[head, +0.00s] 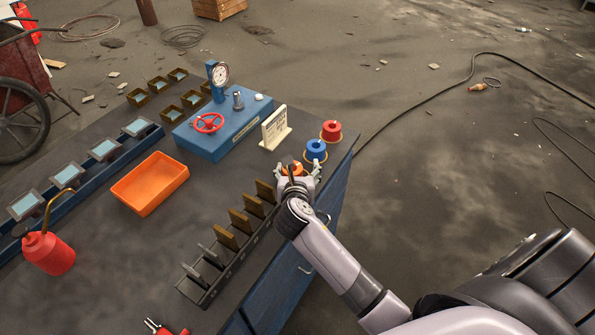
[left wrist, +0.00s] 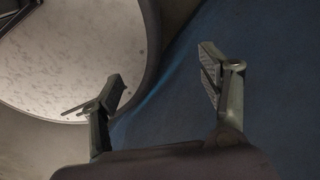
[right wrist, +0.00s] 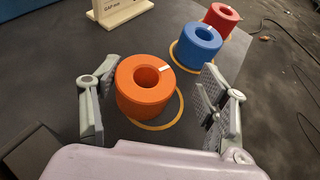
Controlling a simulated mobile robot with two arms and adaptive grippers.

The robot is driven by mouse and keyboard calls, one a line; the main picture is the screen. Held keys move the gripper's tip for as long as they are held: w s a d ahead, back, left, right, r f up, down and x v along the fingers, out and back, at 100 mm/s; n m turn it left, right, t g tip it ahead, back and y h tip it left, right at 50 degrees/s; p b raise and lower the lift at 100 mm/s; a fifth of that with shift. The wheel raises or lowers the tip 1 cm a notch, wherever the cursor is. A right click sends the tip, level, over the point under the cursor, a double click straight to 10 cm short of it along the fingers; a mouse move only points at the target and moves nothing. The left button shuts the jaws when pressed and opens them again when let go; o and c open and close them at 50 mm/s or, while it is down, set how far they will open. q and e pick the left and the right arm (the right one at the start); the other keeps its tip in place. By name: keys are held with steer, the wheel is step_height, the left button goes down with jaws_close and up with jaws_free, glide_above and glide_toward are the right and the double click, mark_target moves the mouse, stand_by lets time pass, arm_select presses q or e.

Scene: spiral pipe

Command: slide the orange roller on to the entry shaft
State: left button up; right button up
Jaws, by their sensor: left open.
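The orange roller (right wrist: 152,88) stands on the dark bench top on a yellow ring, its hole facing up. My right gripper (right wrist: 160,75) is open, with one finger on either side of the roller; gaps show between fingers and roller. In the head view the right gripper (head: 299,171) mostly covers the orange roller (head: 292,167). A short grey upright post (head: 239,101) stands on the blue box; I cannot tell whether it is the entry shaft. My left gripper (left wrist: 165,85) is open and empty; it is not in the head view.
A blue roller (head: 316,149) and a red roller (head: 331,131) stand beyond the orange one. A cream sign (head: 274,128), an orange tray (head: 150,184) and a rack with brown plates (head: 240,222) are nearby. The bench edge runs close on the right.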

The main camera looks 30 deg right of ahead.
steer(key=shift+w+d+f, duration=0.15)
steer(key=shift+w, duration=0.1)
steer(key=shift+c, duration=0.4)
steer(key=c, duration=1.4)
